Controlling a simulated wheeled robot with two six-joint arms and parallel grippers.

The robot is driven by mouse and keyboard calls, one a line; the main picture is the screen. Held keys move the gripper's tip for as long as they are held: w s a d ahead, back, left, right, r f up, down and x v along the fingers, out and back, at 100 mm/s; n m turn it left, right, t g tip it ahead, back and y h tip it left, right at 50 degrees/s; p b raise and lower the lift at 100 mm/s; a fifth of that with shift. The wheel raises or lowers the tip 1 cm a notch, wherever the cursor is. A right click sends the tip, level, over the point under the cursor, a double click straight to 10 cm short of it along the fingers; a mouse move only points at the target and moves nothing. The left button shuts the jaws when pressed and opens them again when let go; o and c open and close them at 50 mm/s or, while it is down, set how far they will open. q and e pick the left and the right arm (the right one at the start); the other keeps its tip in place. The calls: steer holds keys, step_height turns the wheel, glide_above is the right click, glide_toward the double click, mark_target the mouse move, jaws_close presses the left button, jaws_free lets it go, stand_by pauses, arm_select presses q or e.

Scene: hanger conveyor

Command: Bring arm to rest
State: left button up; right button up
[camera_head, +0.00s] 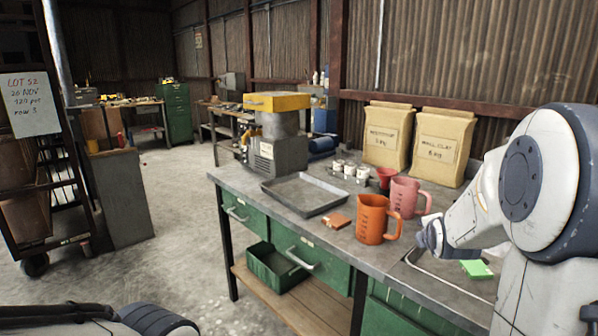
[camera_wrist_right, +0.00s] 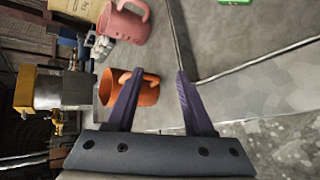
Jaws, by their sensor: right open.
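My right arm (camera_head: 540,180) comes in from the right over the bench, bent, with its wrist low near the orange jug. The orange jug (camera_head: 371,220) stands on the bench just left of my right wrist. It also shows in the right wrist view (camera_wrist_right: 149,94), partly behind one finger. A link of my left arm (camera_head: 150,320) shows at the lower left; its gripper is out of the picture.
A pink jug (camera_head: 404,196), a red funnel (camera_head: 386,177), white jars (camera_head: 349,170) and a grey tray (camera_head: 304,195) stand on the bench (camera_head: 310,235). Two paper sacks (camera_head: 440,148) are behind. A green block (camera_head: 476,269) lies near the arm. Open floor lies left.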

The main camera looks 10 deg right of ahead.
steer(key=s+a+f+m+g+y+b, duration=0.1)
steer(key=s+a+f+y, duration=0.15)
steer(key=a, duration=0.55)
steer(key=s+a+f+m+g+y+b, duration=0.1)
steer(key=a+f+m+y, duration=0.15)
steer(key=a, duration=0.65)
steer(key=s+a+f+m+g+y+b, duration=0.1)
steer(key=s+a+f, duration=0.15)
steer(key=a, duration=0.55)
steer(key=s+a+f+m+g+y+b, duration=0.15)
steer(key=s+a+f+g, duration=0.25)
steer(key=s+a, duration=0.5)
steer(key=s+a+f+m+g+h+b, duration=0.1)
steer(key=s+a+f+m+g, duration=0.25)
steer(key=s, duration=0.85)
step_height(320, 180, up, 20)
steer(key=s+p, duration=0.1)
steer(key=p, duration=1.8)
steer(key=shift+s+a, duration=0.25)
steer(key=shift+a, duration=0.1)
